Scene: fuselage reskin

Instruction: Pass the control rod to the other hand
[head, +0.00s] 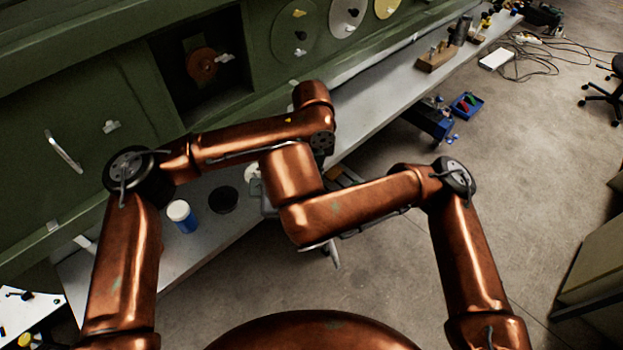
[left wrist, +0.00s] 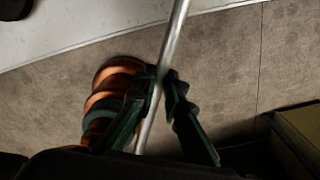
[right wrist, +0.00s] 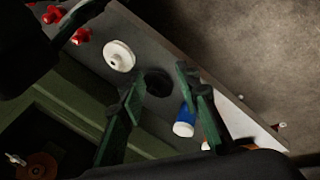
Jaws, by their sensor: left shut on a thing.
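The control rod (left wrist: 176,38) is a thin silver bar that runs slantwise through the left wrist view from the top edge downward. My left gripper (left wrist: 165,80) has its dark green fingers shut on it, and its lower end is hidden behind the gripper. My right gripper (right wrist: 158,80) is open, with nothing between its fingers, and the rod does not show in the right wrist view.
A grey bench (head: 380,105) runs along the green fuselage panel (head: 90,110). A blue bottle with a white cap (head: 182,217) and a black round dish (head: 223,199) stand on it. A white disc (right wrist: 118,56) and red parts (right wrist: 80,36) show in the right wrist view.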

